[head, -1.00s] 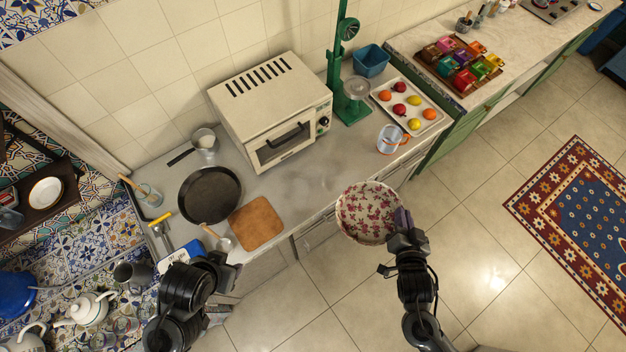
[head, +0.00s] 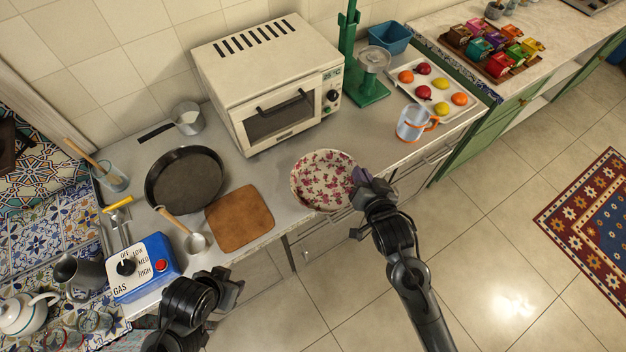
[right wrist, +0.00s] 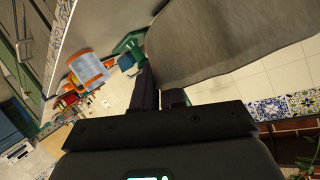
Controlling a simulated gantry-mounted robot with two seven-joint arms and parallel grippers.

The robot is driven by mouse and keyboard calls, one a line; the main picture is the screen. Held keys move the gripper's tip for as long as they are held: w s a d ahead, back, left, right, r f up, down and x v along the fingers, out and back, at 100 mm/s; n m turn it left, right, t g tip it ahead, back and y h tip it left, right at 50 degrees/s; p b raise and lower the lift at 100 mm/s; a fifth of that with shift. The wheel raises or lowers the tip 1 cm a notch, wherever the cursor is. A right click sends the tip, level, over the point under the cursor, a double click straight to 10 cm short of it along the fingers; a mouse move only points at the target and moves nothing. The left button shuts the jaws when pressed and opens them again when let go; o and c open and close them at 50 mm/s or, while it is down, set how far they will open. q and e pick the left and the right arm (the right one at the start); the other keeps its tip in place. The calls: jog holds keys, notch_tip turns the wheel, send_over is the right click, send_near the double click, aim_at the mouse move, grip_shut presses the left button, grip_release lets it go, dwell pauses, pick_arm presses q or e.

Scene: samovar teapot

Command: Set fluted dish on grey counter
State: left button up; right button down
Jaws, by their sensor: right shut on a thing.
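The fluted dish (head: 322,180), white with a dark pink flower pattern, is over the front part of the grey counter (head: 262,172), below the oven in the head view. My right gripper (head: 364,182) is shut on its right rim. In the right wrist view the gripper fingers (right wrist: 158,92) meet a large grey surface (right wrist: 235,45), which looks like the dish's shaded side. I cannot tell whether the dish touches the counter. My left gripper (head: 228,286) is near the counter's front edge at lower left, its jaws unclear.
The white oven (head: 272,85) stands behind the dish. A brown cutting board (head: 240,218) and black pan (head: 186,178) lie to its left. A glass mug with orange trim (head: 412,122), a green scale (head: 370,88) and a fruit tray (head: 462,113) are to the right.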

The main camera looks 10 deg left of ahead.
jog(key=shift+w+a+f+b, duration=0.4)
jog(key=shift+a+f+b, duration=0.2)
jog(key=shift+w+a+f, duration=0.15)
jog(key=shift+w, duration=0.1)
jog(key=b+x, duration=0.1)
jog(key=x, duration=0.3)
jog(key=f+x, duration=0.1)
jog(key=x, duration=0.3)
jog(key=b+x, duration=0.1)
jog(key=x, duration=0.3)
jog(key=shift+f+b, duration=0.3)
jog(key=shift+f, duration=0.15)
jog(key=shift+f+b, duration=0.35)
jog(key=shift+f, duration=1.75)
jog(key=c, duration=1.2)
grip_release()
pick_arm(q)
notch_tip(320, 180, down, 6)
jog(key=shift+d+r, duration=0.1)
jog(key=shift+r, duration=0.15)
jog(key=shift+w, duration=0.1)
